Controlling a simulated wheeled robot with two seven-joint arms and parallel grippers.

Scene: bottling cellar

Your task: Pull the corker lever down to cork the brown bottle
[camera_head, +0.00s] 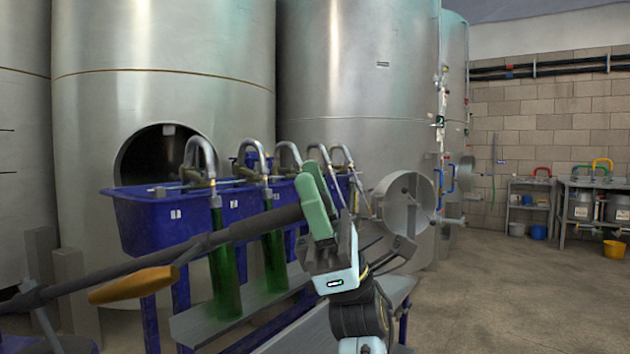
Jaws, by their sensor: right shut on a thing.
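The corker lever (262,224) is a long dark bar, rising from the lower left to a thicker black grip at its right end. My right gripper (314,172), with green fingers on a white body, is shut on the end of this grip. The lever slopes up to the right. Its pivot and most of the corker are outside the lower left of the view. An orange-brown handle (135,285) lies below the bar at the left. I see no brown bottle. My left gripper is not in view.
A blue filler trough (150,222) with several curved spouts stands behind the lever. Green bottles (225,275) stand under it on a grey shelf (200,325). Large steel tanks (165,50) fill the back.

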